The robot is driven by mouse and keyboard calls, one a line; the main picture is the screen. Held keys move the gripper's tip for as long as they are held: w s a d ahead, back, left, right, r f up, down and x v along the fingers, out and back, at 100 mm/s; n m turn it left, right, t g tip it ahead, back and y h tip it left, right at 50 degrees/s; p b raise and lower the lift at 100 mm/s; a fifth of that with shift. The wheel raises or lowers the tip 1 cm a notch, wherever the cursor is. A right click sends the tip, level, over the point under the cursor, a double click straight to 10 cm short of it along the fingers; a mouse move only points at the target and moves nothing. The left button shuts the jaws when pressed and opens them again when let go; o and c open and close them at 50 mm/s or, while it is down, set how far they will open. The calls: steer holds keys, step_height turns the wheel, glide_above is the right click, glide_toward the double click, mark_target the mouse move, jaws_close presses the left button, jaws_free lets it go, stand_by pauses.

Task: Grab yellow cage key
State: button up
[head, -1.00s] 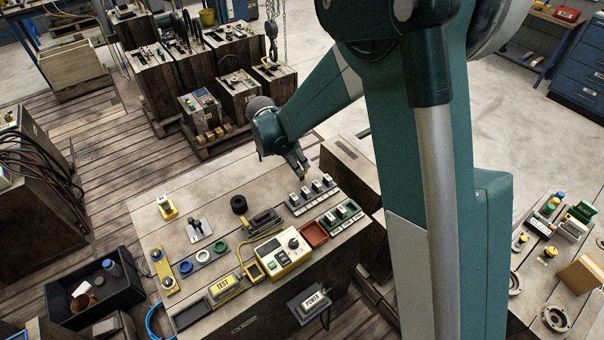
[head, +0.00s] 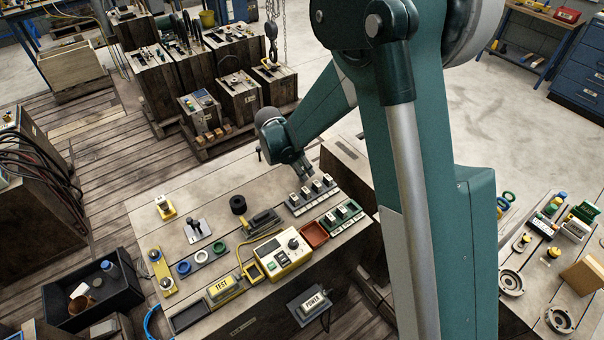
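My gripper (head: 307,174) hangs above the far right part of the wooden bench top (head: 180,235), just beyond the row of dark switch blocks. Its fingers point down and are too small to tell open or shut. No yellow cage key can be picked out for certain. A yellow plate with round knobs (head: 161,271) lies at the bench's left edge.
On the bench are a yellow control box (head: 281,255), a TEST unit (head: 224,288), a red tray (head: 314,234) and switch blocks (head: 312,197). A black bin (head: 118,293) stands left. Another crowded bench (head: 535,262) is at right. Bare bench top lies around the yellow block.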

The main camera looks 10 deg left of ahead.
jaws_close()
steer(key=shift+r, duration=0.15)
stand_by(0.4)
step_height(320, 180, up, 10)
steer(key=shift+f+p, duration=0.1)
steer(key=shift+p, duration=1)
